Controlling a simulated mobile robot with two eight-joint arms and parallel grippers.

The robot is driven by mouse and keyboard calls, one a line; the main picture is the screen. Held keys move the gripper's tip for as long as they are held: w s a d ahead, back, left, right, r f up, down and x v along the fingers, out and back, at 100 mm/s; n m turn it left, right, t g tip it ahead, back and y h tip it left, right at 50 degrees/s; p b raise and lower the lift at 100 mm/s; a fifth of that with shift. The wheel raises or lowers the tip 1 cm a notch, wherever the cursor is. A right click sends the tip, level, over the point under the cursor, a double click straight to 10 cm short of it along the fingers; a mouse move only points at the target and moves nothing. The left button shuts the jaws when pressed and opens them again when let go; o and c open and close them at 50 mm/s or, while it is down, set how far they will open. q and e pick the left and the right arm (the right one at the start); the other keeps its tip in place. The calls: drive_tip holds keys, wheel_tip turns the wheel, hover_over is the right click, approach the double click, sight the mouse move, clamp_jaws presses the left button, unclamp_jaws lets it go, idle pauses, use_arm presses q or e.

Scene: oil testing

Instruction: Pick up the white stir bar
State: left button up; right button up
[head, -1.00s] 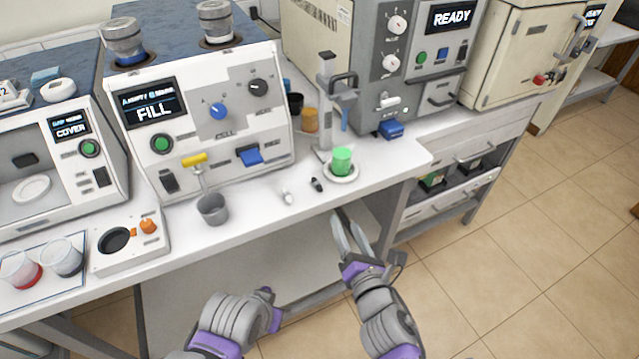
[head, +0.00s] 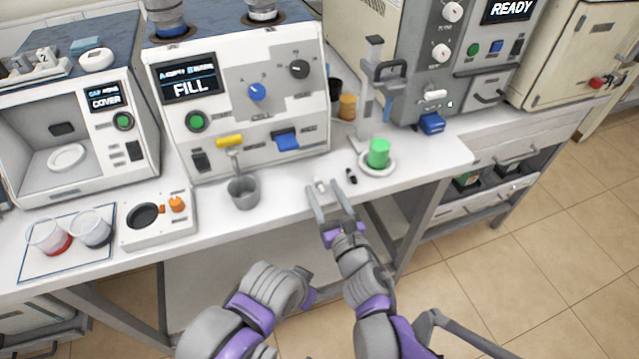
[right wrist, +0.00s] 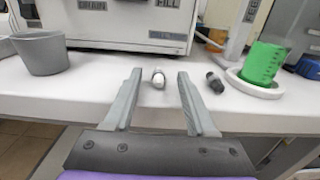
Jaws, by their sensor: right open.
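The white stir bar (head: 320,186) lies on the white bench near its front edge. It also shows in the right wrist view (right wrist: 158,79), ahead of and between the fingers. My right gripper (head: 328,197) is open and empty at the bench's front edge, its fingertips close to the white bar. In the right wrist view the open fingers (right wrist: 158,90) point at the bar and do not visibly touch it. A black stir bar (head: 351,176) lies just to the right, and it also shows in the right wrist view (right wrist: 215,82). My left arm is at the bottom, its fingers not visible.
A green beaker (head: 379,153) stands on a white round plate (head: 391,168) right of the bars, by a stand (head: 370,90). A grey metal cup (head: 243,192) stands to the left. The FILL machine (head: 240,90) rises behind. The bench front between cup and plate is mostly clear.

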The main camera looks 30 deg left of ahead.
sight(323, 192)
drive_tip(key=x, duration=0.3)
drive_tip(key=shift+a+f, duration=0.1)
drive_tip(key=shift+a, duration=0.1)
drive_tip(key=shift+c, duration=0.3)
clamp_jaws()
